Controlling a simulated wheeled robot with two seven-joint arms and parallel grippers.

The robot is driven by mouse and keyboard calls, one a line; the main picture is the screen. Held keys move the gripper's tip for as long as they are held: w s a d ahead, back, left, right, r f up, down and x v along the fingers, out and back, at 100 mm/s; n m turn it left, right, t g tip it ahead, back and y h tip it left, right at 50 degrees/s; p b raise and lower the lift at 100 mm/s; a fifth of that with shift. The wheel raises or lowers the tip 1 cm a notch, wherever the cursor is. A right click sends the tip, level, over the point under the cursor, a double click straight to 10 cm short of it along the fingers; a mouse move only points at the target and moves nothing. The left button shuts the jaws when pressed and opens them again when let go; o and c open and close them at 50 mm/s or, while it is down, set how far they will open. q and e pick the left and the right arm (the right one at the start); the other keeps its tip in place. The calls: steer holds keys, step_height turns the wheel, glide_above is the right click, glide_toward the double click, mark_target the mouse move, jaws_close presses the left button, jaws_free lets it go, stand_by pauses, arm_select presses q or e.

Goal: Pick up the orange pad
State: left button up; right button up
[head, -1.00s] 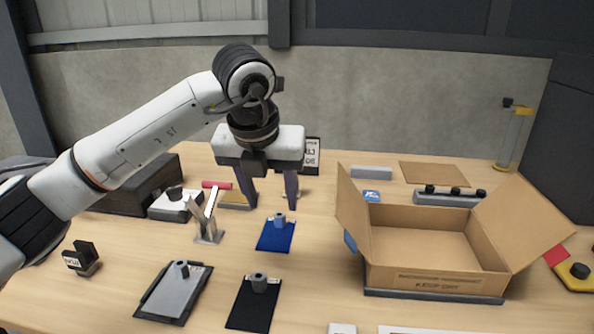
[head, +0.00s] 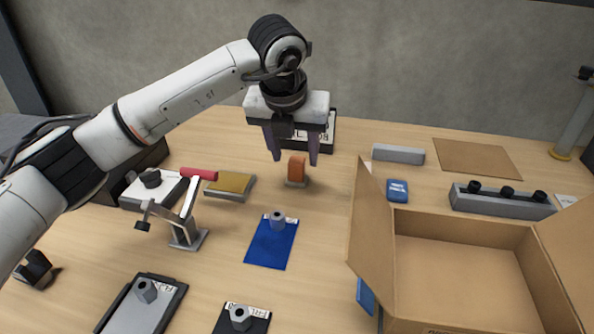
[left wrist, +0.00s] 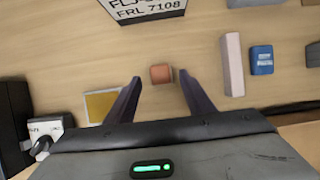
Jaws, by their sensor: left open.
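The orange pad (head: 297,167) stands upright on a small grey base on the table, behind the blue mat. In the left wrist view the orange pad (left wrist: 161,74) shows between and just beyond the fingertips. My left gripper (head: 292,160) is open and empty, pointing down with its fingers above and around the pad's sides in the head view. It also shows in the left wrist view (left wrist: 157,78). I cannot tell whether a finger touches the pad. My right gripper is not in view.
An open cardboard box (head: 459,229) stands at the right. A blue mat (head: 268,248) with a grey nut lies in front of the pad. A toggle clamp (head: 187,235) and a yellow-topped block (head: 231,185) are at the left. A labelled plate (head: 326,127) lies behind the gripper.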

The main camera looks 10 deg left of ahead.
mark_target(297, 160)
arm_select(q)
steer(key=x, duration=0.4)
steer(key=shift+w+f, duration=0.1)
steer(key=shift+w, duration=0.05)
steer(key=c, duration=1.1)
step_height(297, 160, up, 10)
steer(key=shift+r+p, duration=0.1)
steer(key=shift+p, duration=0.2)
steer(key=shift+c, duration=0.2)
steer(key=o, duration=0.5)
steer(key=c, duration=0.4)
